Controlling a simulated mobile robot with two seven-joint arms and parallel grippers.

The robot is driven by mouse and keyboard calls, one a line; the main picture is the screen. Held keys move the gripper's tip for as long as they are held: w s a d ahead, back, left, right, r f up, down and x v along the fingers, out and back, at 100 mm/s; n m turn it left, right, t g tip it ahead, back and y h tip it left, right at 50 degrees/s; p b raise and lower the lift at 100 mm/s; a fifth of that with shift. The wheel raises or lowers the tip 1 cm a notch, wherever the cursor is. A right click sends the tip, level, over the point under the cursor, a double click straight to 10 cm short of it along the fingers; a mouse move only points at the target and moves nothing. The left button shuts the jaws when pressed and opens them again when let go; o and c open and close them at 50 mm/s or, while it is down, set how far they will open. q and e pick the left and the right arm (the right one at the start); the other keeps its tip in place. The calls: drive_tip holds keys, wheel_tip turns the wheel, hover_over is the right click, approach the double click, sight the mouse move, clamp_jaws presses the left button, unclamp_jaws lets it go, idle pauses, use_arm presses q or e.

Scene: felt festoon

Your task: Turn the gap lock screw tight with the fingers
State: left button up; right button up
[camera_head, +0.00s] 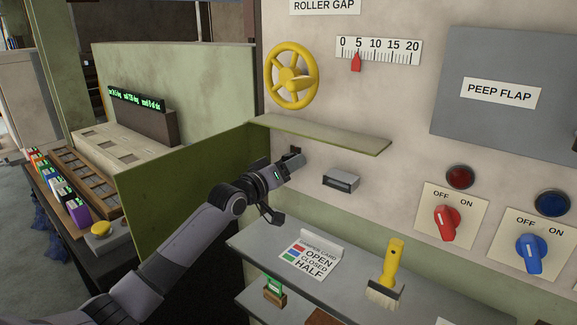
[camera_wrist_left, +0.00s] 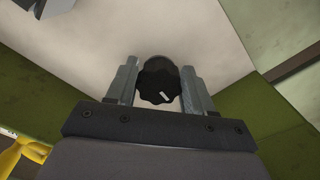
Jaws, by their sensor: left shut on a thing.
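The gap lock screw is a dark knob with a lobed rim and a small white mark on its face; it shows in the left wrist view (camera_wrist_left: 157,86) between the two grey fingers. My left gripper (camera_head: 291,161) reaches to the pale machine panel, under the green ledge, and is shut on this knob. In the left wrist view the fingers (camera_wrist_left: 160,88) lie on either side of it. In the head view the gripper mostly hides the knob. My right gripper is not in view.
A green ledge (camera_head: 330,136) juts out just above my gripper, and a green side panel (camera_head: 190,185) stands to its left. A yellow handwheel (camera_head: 291,76) and a gap scale (camera_head: 379,48) with a red pointer at about 5 are above. A grey shelf (camera_head: 345,285) with a card and brush is below.

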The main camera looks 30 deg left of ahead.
use_arm(q)
drive_tip(key=m, duration=0.3)
drive_tip(key=shift+a+m+p, duration=0.1)
drive_tip(key=shift+m+p, duration=0.3)
drive_tip(key=m+p, duration=0.1)
drive_tip(key=m, duration=0.3)
drive_tip(key=shift+a+f+m, duration=0.1)
drive_tip(key=shift+m, duration=0.2)
drive_tip(key=m+p, duration=0.1)
drive_tip(key=m, duration=0.3)
drive_tip(key=shift+a, duration=0.1)
drive_tip(key=shift+m+p, duration=0.5)
drive_tip(key=shift+m, duration=1.6)
drive_tip(key=o, duration=1)
drive_tip(key=shift+c, duration=0.2)
